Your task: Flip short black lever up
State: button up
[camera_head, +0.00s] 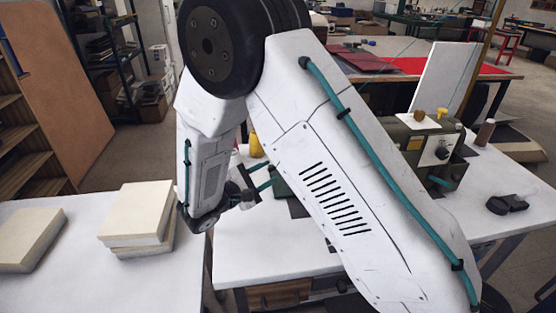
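A green machine (428,146) stands on the white table at the right, partly behind my arm. Its front has a pale plate (434,151) with a small dark knob or short lever (442,153); its position is too small to tell. My gripper (268,176) is left of centre, well to the left of that plate, and points right. Its two teal fingers look spread apart, with nothing seen between them; their tips are close to my arm's edge in the picture. A green part (280,184) shows just beyond them, mostly hidden by my arm.
Cream blocks (140,212) and another block (28,240) lie on the left white table. A yellow object (256,146) stands behind my gripper. A brown spool (485,132) and a black object (507,204) are at the right. A gap separates the tables.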

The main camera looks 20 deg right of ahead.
aim_at(274, 168)
jog(key=shift+w+a+f, duration=0.25)
jog(key=shift+w+f, duration=0.1)
jog(key=shift+f, duration=0.05)
jog(key=shift+w+d+n+t, duration=0.2)
jog(key=shift+n+t, duration=0.1)
jog(key=x, duration=0.7)
grip_shut()
